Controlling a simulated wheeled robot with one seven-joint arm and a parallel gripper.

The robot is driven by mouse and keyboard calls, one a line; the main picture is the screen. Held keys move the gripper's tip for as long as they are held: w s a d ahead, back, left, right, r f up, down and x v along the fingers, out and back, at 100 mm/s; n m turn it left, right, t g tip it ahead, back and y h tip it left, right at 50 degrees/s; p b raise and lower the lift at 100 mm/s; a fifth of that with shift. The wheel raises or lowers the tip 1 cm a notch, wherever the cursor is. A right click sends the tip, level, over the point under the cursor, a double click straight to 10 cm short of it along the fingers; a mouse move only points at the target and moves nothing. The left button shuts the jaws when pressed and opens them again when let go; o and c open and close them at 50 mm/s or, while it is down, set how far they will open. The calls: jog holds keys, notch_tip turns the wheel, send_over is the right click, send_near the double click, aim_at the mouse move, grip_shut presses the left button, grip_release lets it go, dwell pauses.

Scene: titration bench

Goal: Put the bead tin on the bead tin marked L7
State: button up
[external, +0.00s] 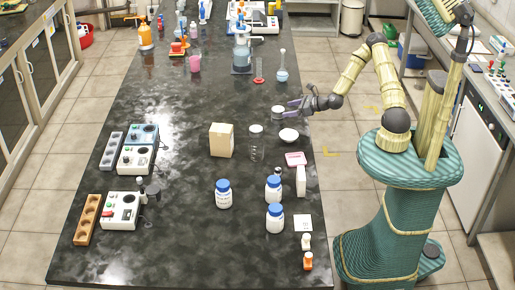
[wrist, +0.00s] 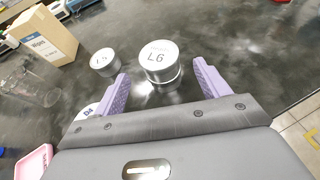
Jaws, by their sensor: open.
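A round metal tin (wrist: 160,62) with a white lid lettered L6 stands upright on the dark bench, between and just ahead of my fingertips in the wrist view. It also shows in the external view (external: 278,112). My gripper (wrist: 160,72) is open around its near side, with purple fingers apart; in the external view my gripper (external: 294,107) reaches in from the right. A second, smaller-looking tin (wrist: 103,61) stands to the left, outside the left finger. Its lid mark starts with L; I cannot read the digit surely. It seems to be the pale top (external: 256,129) in the external view.
A cardboard box (external: 221,140) and a clear glass jar (external: 256,151) stand left of the tins. A pink tray (external: 295,159) and several blue-capped bottles stand nearer.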

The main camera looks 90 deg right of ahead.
jog(key=p+v, duration=0.7)
jog(key=p, duration=0.5)
jog(key=shift+s, duration=0.25)
jog(key=shift+a, duration=0.15)
dwell(0.4)
jog(key=a+n+g+y, duration=0.1)
jog(key=a+n, duration=0.1)
jog(key=n, duration=0.1)
jog(key=w+a+f+n+g+y, duration=0.1)
jog(key=a+n+y, duration=0.1)
jog(key=a+n, duration=0.1)
jog(key=w+a+n+y, duration=0.1)
jog(key=a+n, duration=0.1)
jog(key=n, duration=0.2)
jog(key=shift+a+f+g+y, duration=0.2)
jog(key=shift+f+g+y, duration=0.1)
jog(key=shift+g, duration=0.1)
jog(key=s+a+r+n+g, duration=0.2)
jog(key=a+r+n, duration=0.7)
jog(key=n, duration=0.5)
jog(key=s+a+r+n+g, duration=0.3)
jog(key=a+r+n+g, duration=0.2)
jog(key=a+r+n, duration=0.5)
jog(key=n, duration=0.5)
jog(key=shift+a+n, duration=0.25)
jog(key=shift+n, duration=0.05)
